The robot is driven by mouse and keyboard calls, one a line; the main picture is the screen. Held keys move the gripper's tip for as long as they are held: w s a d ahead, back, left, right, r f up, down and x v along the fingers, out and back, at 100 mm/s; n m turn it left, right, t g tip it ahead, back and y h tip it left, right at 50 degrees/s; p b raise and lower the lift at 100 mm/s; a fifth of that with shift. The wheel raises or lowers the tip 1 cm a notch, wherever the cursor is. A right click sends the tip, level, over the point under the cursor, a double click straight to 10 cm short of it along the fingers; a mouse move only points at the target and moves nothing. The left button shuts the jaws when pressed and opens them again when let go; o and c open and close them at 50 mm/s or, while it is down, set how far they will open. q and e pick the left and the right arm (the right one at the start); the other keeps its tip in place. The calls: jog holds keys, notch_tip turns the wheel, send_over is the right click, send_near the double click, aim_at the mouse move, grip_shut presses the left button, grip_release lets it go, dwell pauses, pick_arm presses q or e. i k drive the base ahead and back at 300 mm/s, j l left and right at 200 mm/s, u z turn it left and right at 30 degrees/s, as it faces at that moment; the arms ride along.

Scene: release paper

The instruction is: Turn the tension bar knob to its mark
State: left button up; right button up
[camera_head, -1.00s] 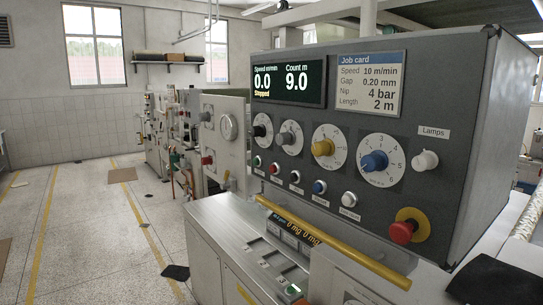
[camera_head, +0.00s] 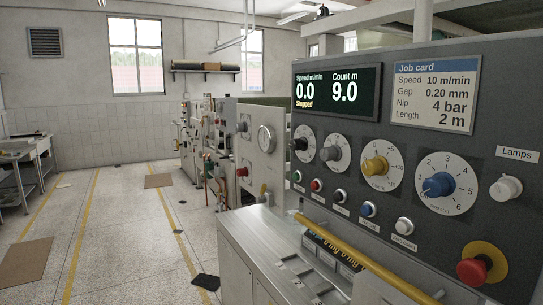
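A grey control panel (camera_head: 385,146) fills the right of the view. It carries a row of dial knobs: a black knob (camera_head: 299,144), a grey knob (camera_head: 330,153), a yellow knob (camera_head: 375,166) and a blue knob (camera_head: 439,184). The labels under them are too small to read, so I cannot tell whether one is the tension bar knob. On the machine beyond, a round white dial (camera_head: 265,139) and a red knob (camera_head: 242,172) show, also without readable labels. Neither of my grippers is in view.
The display (camera_head: 336,92) reads Stopped, speed 0.0, count 9.0. A job card (camera_head: 433,92) hangs beside it. A red stop button (camera_head: 473,272) and yellow bar (camera_head: 365,260) project at the front. The floor (camera_head: 125,235) to the left is largely open, with mats and yellow lines.

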aim_at(239, 127)
jog(key=i+j+z, duration=0.1)
jog(key=i+j, duration=0.15)
jog(key=i+j+z, duration=0.1)
jog(key=i+j, duration=0.15)
jog(key=j, duration=0.25)
jog(key=i+j+z, duration=0.1)
jog(key=i+j, duration=0.15)
jog(key=j, duration=0.15)
jog(key=i+j+z, duration=0.1)
jog(key=i+j, duration=0.15)
jog(key=j, duration=0.15)
jog(key=i+j, duration=0.2)
jog(key=j, duration=0.2)
jog(key=z, duration=0.05)
